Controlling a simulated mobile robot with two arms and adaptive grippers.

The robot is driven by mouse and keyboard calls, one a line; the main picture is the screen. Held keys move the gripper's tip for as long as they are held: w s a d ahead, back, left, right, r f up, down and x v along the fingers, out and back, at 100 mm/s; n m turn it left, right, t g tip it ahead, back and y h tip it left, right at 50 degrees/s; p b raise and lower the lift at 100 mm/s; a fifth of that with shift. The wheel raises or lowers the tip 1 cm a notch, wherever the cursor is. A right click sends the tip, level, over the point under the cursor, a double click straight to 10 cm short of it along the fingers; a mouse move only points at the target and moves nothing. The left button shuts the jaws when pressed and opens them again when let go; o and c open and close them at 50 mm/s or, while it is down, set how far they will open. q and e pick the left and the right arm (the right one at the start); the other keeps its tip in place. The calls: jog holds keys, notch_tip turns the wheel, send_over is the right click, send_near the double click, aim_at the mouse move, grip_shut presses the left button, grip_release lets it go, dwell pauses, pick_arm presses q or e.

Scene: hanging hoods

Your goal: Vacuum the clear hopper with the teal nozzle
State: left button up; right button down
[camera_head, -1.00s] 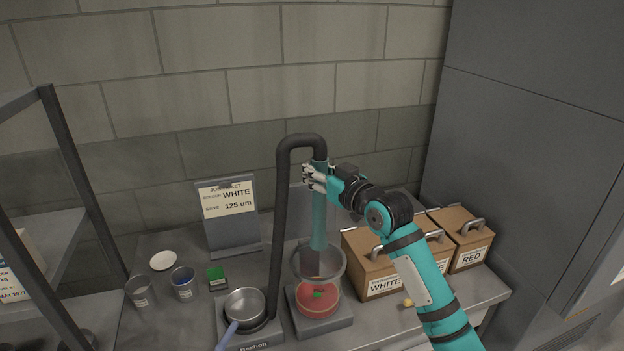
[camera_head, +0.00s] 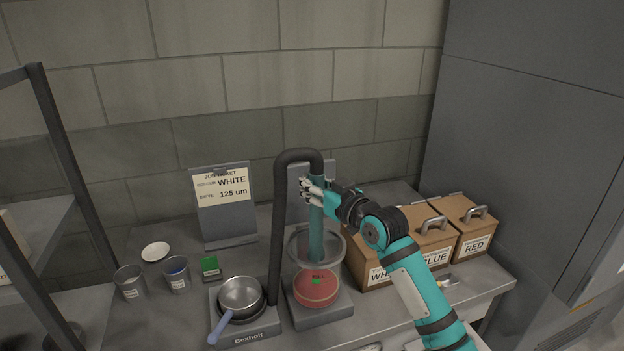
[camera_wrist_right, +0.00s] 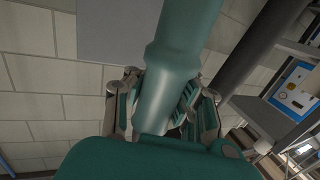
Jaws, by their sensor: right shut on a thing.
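The clear hopper (camera_head: 329,249) stands on a grey base on the bench, with a red disc bearing a small green mark showing in its lower part. My right gripper (camera_head: 313,190) is shut on the teal nozzle (camera_head: 316,228), an upright tube at the end of a dark bent hose (camera_head: 279,220). The nozzle's lower end reaches down inside the hopper's rim; its tip is hard to make out through the clear wall. In the right wrist view the nozzle (camera_wrist_right: 178,55) lies between the fingers (camera_wrist_right: 160,112). My left gripper is not in view.
A Bexhoff unit with a metal pan (camera_head: 241,293) stands left of the hopper. Labelled boxes (camera_head: 415,245) stand right, close to my right arm. Cups (camera_head: 177,273), a white dish (camera_head: 156,251), a green block (camera_head: 210,265) and a job ticket board (camera_head: 224,215) are left.

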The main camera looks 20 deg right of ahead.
aim_at(312, 219)
jog(key=shift+f+b, duration=1.4)
jog(key=shift+f, duration=1.5)
jog(key=shift+f+b, duration=1.35)
jog(key=shift+f, duration=0.8)
dwell(0.5)
jog(key=shift+r, duration=0.1)
dwell(0.7)
